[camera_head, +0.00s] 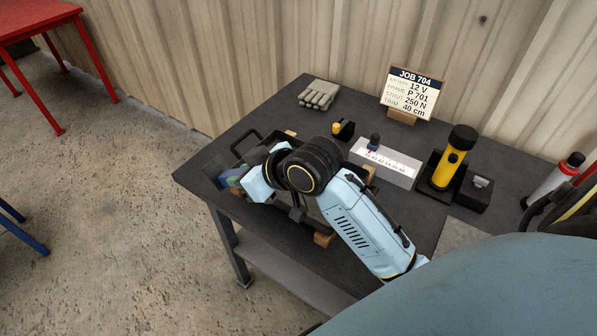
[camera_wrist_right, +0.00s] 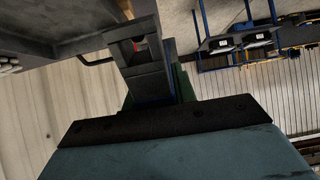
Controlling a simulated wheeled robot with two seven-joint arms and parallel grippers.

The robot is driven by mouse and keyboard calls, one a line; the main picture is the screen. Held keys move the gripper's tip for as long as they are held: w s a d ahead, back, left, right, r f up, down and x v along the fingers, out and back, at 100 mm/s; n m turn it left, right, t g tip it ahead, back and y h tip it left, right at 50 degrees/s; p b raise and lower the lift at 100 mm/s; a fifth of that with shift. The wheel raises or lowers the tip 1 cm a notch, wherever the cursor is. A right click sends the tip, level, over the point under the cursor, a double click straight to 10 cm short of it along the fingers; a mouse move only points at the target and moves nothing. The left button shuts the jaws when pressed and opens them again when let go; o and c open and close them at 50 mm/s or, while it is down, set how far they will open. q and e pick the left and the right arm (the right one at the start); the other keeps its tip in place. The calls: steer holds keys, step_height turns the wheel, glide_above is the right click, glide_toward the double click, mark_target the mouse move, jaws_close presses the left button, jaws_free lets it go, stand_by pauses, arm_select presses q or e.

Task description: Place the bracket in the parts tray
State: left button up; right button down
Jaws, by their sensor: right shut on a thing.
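My right gripper (camera_head: 232,178) is at the left end of the dark table, its arm reaching in from the lower right. It is shut on a dark grey piece that I take to be the bracket; in the right wrist view this piece (camera_wrist_right: 143,62) stands between the jaws, with a recess and a spot of red near its top. In the head view the held piece is mostly hidden by the gripper and wrist. I cannot tell for certain which thing is the parts tray. My left gripper is not in view.
A dark handled item on wooden blocks (camera_head: 323,239) is largely hidden under my right arm. Grey gloves (camera_head: 319,94), a job card (camera_head: 410,95), a white marked block (camera_head: 386,163) and a yellow torch (camera_head: 453,158) in a black holder stand on the table (camera_head: 300,100). A corrugated wall is behind.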

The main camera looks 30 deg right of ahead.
steer(key=n+g+p, duration=0.1)
steer(key=n+g, duration=0.1)
steer(key=w+n+g+y+p, duration=0.1)
steer(key=n+g, duration=0.1)
steer(key=w+n+g+p, duration=0.1)
steer(key=n+g, duration=0.1)
steer(key=shift+w+d+n, duration=0.1)
steer(key=shift+d+n, duration=0.05)
steer(key=shift+n, duration=0.25)
steer(key=d+r+n+g+h+p, duration=0.2)
steer(key=d+n+h+p, duration=0.1)
steer(key=d+n, duration=0.3)
steer(key=d+r+n+g+h+p, duration=0.25)
steer(key=d+n, duration=0.25)
steer(key=d, duration=0.3)
steer(key=shift+t, duration=0.45)
steer(key=f, duration=0.9)
steer(key=shift+a+f, duration=0.15)
steer(key=shift+a, duration=0.05)
steer(key=c, duration=1.1)
jaws_free()
step_height(320, 180, up, 12)
steer(key=shift+a+r, duration=0.1)
